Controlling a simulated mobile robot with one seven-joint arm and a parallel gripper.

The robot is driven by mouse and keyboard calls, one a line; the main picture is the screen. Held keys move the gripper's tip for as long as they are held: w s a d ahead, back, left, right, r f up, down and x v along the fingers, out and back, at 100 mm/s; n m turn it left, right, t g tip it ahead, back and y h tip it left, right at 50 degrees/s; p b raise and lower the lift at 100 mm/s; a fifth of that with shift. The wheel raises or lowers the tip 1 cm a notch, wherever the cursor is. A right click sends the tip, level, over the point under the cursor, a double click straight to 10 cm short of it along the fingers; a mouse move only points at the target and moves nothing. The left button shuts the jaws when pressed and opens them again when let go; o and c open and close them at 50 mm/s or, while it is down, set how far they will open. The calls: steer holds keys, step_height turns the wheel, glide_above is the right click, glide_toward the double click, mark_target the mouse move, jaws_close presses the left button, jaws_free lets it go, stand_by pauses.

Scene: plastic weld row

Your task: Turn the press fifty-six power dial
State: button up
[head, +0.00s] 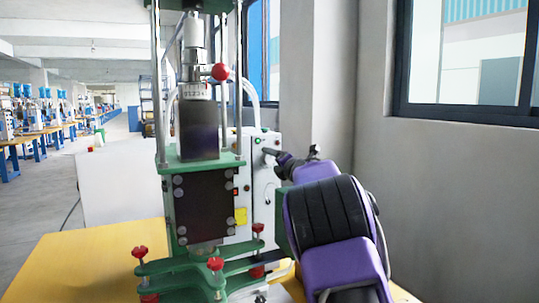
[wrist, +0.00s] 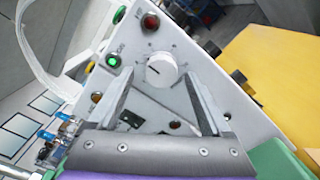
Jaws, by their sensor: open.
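The power dial (wrist: 162,70) is a round white knob with a dark pointer line, set on the white control panel (wrist: 185,48) in the wrist view. My gripper (wrist: 160,90) is open, with one finger on each side of the dial in that view. I cannot tell whether the fingers touch it. In the head view, my gripper (head: 272,155) reaches the face of the white control box (head: 262,190) behind the green press (head: 198,165). The dial cannot be made out there.
A lit green button (wrist: 113,60) and a red button (wrist: 150,21) sit near the dial on the panel. The press stands on a yellow table (head: 75,262), with red-knobbed clamps (head: 140,252) at its base. A grey wall and window flank my arm on the right.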

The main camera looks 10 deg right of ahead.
steer(key=shift+x, duration=0.8)
steer(key=shift+f, duration=0.1)
jaws_close()
steer(key=shift+m+p, duration=0.4)
steer(key=shift+p, duration=0.05)
steer(key=m+p, duration=0.1)
steer(key=m, duration=0.1)
steer(key=m+p, duration=0.2)
steer(key=shift+r+m, duration=0.25)
steer(key=shift+m, duration=0.05)
steer(key=shift+f+m+p, duration=0.15)
steer(key=shift+m+p, duration=1.7)
steer(key=shift+m, duration=0.75)
